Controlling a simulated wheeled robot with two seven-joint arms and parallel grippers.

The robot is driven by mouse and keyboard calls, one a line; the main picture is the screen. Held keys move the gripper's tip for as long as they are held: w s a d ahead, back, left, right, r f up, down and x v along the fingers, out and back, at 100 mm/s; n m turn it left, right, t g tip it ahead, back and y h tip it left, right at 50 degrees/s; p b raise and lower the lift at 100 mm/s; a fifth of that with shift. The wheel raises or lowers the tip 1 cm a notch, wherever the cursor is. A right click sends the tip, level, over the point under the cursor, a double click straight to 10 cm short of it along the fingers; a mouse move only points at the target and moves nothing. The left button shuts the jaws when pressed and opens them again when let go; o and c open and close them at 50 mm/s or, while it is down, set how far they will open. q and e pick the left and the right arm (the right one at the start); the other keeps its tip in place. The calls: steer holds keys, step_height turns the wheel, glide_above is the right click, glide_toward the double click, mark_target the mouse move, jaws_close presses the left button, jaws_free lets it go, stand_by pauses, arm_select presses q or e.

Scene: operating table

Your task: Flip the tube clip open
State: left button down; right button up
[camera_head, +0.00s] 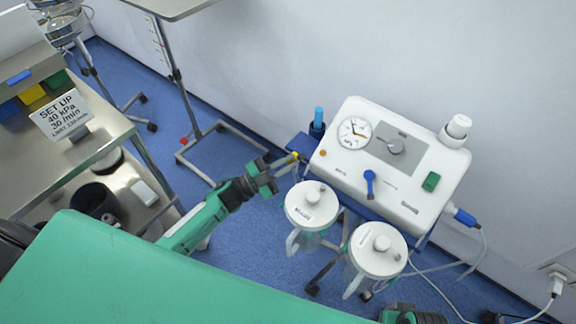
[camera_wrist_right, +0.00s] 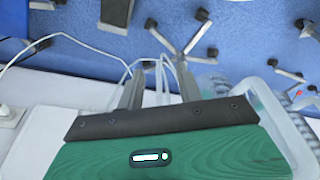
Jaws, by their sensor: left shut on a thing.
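My left gripper (camera_head: 286,163) reaches in from the left, beside the left edge of the white suction unit (camera_head: 400,165). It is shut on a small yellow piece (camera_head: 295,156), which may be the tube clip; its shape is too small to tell. My right gripper is cut off at the bottom of the head view. In the right wrist view its two fingers (camera_wrist_right: 158,82) stand apart, and clear tubing (camera_wrist_right: 140,66) shows near them. I cannot tell whether the tubing lies between the fingers or beyond them.
Two white-lidded canisters (camera_head: 312,204) (camera_head: 378,250) hang in front of the unit. A blue-topped object (camera_head: 318,124) stands at its left corner. A green-covered surface (camera_head: 150,275) fills the lower left. A steel trolley (camera_head: 95,150) with a sign (camera_head: 62,114) stands at left.

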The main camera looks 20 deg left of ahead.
arm_select(q)
steer(key=shift+w+a+n+t+y+b, duration=0.15)
steer(key=shift+n+t+y, duration=0.5)
steer(key=shift+n, duration=1.1)
steer(key=shift+s+a+n+t+y+b, duration=0.1)
steer(key=shift+a+n+t+y, duration=0.1)
steer(key=shift+n+t, duration=1.25)
steer(key=shift+w+a+n+t+y+b, duration=0.15)
steer(key=shift+n+t+y, duration=0.35)
steer(key=shift+n, duration=1.6)
arm_select(e)
steer(key=shift+r, duration=1.3)
steer(key=shift+d, duration=0.1)
steer(key=shift+f, duration=0.1)
arm_select(q)
steer(key=c, duration=1.8)
jaws_free()
steer(key=shift+a, duration=0.1)
steer(key=shift+o, duration=0.2)
steer(key=shift+s, duration=0.1)
